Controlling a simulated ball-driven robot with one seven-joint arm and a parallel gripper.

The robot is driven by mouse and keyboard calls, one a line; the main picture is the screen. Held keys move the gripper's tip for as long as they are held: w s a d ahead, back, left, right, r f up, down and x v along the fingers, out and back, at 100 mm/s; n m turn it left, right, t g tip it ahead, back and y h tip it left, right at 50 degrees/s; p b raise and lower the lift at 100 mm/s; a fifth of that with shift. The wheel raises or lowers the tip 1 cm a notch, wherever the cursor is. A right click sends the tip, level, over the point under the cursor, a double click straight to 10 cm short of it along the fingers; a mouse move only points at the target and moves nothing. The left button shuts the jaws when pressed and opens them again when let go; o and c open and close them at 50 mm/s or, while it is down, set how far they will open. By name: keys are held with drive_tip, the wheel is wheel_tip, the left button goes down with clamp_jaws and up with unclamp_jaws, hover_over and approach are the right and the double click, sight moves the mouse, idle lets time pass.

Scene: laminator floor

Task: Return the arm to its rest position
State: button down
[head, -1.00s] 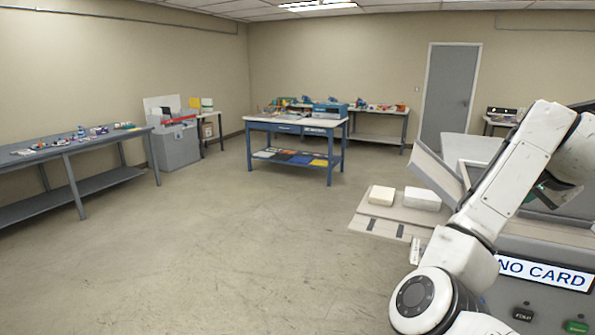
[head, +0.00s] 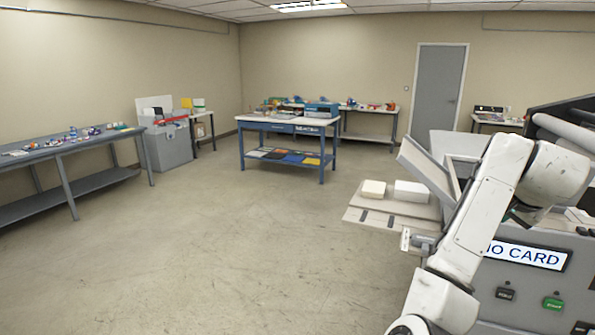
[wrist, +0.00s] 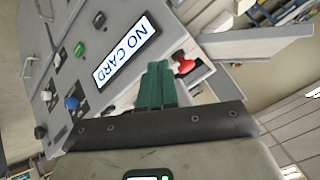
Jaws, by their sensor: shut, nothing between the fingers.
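My arm (head: 485,215) is white and bent, at the lower right of the head view in front of the laminator (head: 480,275). My gripper (wrist: 157,72) shows in the wrist view with its teal fingers together and nothing between them. Its fingers lie over the view of the laminator panel, near a red knob (wrist: 184,65); I cannot tell the gap. In the head view the gripper is mostly hidden behind my arm. The laminator's display (head: 525,254) reads "NO CARD", partly covered by my arm; it also shows in the wrist view (wrist: 127,52).
A low board (head: 370,217) with two pale blocks lies left of the laminator. A blue bench (head: 290,125) stands mid-room. A grey bench (head: 75,165) with small items is along the left wall. The floor between is clear.

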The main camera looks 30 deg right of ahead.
drive_tip(key=s+a+f+n+g+y, duration=0.1)
drive_tip(key=s+a+f+n, duration=0.25)
drive_tip(key=a+f, duration=0.7)
drive_tip(key=s+a+f+n+g+y, duration=0.15)
drive_tip(key=a+f+n, duration=0.45)
drive_tip(key=f, duration=0.7)
drive_tip(key=s+a+f+n+g+y, duration=0.1)
drive_tip(key=s+a+f+n, duration=0.1)
drive_tip(key=s+a+f, duration=0.5)
drive_tip(key=s+a+f+n+g+y, duration=0.1)
drive_tip(key=s+a+f+n+y, duration=0.1)
drive_tip(key=s+a+f, duration=0.4)
drive_tip(key=s+a+n, duration=0.1)
drive_tip(key=s+a, duration=0.4)
drive_tip(key=a, duration=0.1)
drive_tip(key=shift+s+a+f+n+b, duration=0.15)
drive_tip(key=shift+a+f+n+b, duration=0.2)
drive_tip(key=shift+a+f+b, duration=0.05)
drive_tip(key=shift+y, duration=0.25)
